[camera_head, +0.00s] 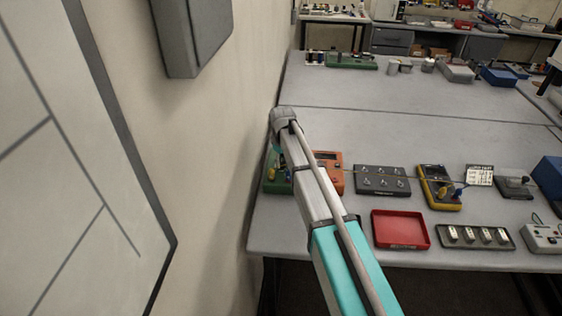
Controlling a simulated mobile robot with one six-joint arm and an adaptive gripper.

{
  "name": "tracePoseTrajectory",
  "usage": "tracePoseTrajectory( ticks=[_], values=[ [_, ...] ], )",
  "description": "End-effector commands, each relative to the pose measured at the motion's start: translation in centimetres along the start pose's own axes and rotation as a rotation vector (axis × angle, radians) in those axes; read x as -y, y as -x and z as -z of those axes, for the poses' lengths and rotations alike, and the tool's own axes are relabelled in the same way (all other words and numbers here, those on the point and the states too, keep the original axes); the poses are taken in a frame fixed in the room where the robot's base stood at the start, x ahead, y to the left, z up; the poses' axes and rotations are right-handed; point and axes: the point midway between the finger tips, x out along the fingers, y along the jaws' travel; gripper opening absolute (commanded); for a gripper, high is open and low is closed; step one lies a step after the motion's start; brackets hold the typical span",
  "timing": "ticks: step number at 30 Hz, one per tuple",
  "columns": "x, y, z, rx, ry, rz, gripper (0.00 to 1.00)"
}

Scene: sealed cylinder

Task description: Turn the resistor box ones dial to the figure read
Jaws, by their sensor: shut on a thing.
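My arm crosses the picture from the bottom middle up to a grey joint (284,118) over the left part of the table. My gripper does not show, and neither does anything it may hold. A green box (270,186) lies partly behind my arm, at the left edge of the table. An orange box (330,160) is just right of my arm, partly covered by it. A dark panel with several small silver knobs or switches (382,180) lies to its right. I cannot tell which is the resistor box, and no dial figure is readable. A yellow meter-like device (438,188) lies further right.
A red tray (400,229) and a dark strip with several pale blocks (475,237) lie near the table's front edge. A white card (479,175) with unreadable marks stands behind. The wall (225,130) is close on the left. The table's middle (400,120) is clear.

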Motion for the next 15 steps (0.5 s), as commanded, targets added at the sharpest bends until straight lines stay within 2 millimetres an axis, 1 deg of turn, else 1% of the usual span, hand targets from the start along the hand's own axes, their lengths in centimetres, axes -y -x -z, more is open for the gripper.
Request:
tracePoseTrajectory(
  ticks=[15],
  values=[
    [-0.03,-0.02,-0.09,0.001,-0.491,0.000,0.00]
  ],
)
